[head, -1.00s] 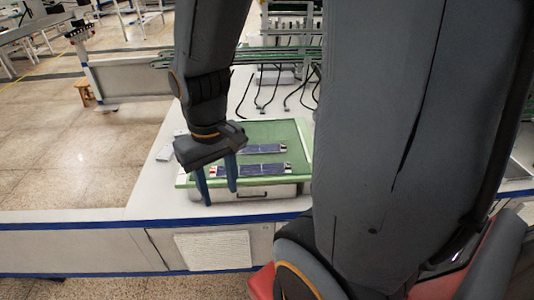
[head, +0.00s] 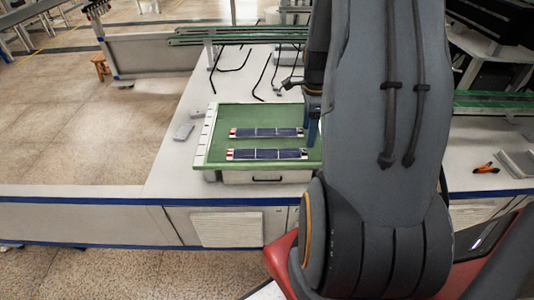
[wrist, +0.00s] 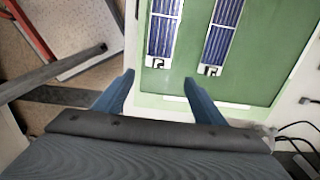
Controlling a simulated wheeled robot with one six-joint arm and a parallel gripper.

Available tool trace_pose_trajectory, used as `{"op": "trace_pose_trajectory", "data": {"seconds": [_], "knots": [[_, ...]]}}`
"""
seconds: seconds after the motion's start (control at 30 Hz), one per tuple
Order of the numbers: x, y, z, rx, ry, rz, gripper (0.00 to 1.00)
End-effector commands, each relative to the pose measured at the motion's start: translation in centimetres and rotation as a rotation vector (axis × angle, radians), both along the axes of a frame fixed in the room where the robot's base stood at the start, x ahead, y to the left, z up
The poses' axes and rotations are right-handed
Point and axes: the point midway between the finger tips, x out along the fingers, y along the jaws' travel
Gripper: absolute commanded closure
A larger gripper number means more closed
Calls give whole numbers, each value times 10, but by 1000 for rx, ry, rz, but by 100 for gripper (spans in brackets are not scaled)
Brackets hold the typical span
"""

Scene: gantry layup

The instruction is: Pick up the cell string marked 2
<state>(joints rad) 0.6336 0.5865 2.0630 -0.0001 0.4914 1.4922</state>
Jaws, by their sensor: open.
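Two blue cell strings lie side by side on a green mat (head: 215,160). In the head view one is farther back (head: 267,132) and one nearer the front (head: 266,154); each has pale end tabs, some with red. In the wrist view they show as a left string (wrist: 161,35) and a right string (wrist: 221,35), each with a dark mark on its white end. I cannot read which mark is 2. My gripper (wrist: 159,79) is open and empty, its fingers apart near the left string's marked end. In the head view my arm mostly hides it.
The mat tops a shallow white box with a dark handle (head: 267,180) on a white bench. A small grey block (head: 184,131) lies left of it. Black cables (head: 262,75) run behind. An orange-handled tool (head: 486,168) lies at the right.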

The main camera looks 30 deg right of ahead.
Motion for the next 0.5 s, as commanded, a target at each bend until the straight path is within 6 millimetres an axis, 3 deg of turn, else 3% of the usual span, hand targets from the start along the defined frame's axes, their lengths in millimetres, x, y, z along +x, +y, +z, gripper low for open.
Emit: {"op": "trace_pose_trajectory", "data": {"seconds": [0.5], "knots": [[-1,10,-55,2,3,5,36]]}}
